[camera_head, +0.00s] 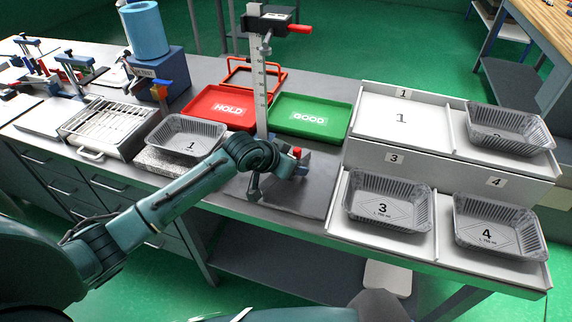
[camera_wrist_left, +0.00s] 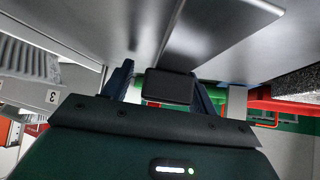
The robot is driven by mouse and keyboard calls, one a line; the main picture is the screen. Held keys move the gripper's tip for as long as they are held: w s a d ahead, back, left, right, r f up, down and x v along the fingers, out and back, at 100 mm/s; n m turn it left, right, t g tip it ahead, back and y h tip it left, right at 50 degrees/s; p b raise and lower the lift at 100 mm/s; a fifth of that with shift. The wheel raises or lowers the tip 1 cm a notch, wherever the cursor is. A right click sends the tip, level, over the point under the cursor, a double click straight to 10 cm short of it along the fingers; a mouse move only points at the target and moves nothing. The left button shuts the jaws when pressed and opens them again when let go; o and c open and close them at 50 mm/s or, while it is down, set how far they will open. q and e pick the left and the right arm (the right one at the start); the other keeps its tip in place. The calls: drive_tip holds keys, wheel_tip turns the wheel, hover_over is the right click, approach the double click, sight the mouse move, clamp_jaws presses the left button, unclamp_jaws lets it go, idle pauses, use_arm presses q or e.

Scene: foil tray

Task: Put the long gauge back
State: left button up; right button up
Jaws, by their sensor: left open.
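A tall upright gauge with a ruled pale column (camera_head: 261,90) stands on the bench in the head view. I cannot tell whether this is the long gauge. My right gripper is not in view.
A red HOLD tray (camera_head: 216,122) and green GOOD tray (camera_head: 338,125) lie behind. Foil tray 1 (camera_head: 186,153) is left; foil trays 3 (camera_head: 415,213) and 4 (camera_head: 500,222) are right. Slot 1 (camera_head: 378,119) is empty. Small tools (camera_head: 72,73) stand far left.

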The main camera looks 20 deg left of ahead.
use_arm(q)
drive_tip(key=shift+c, duration=0.2)
drive_tip(key=shift+r, duration=0.1)
drive_tip(key=c, duration=1.2)
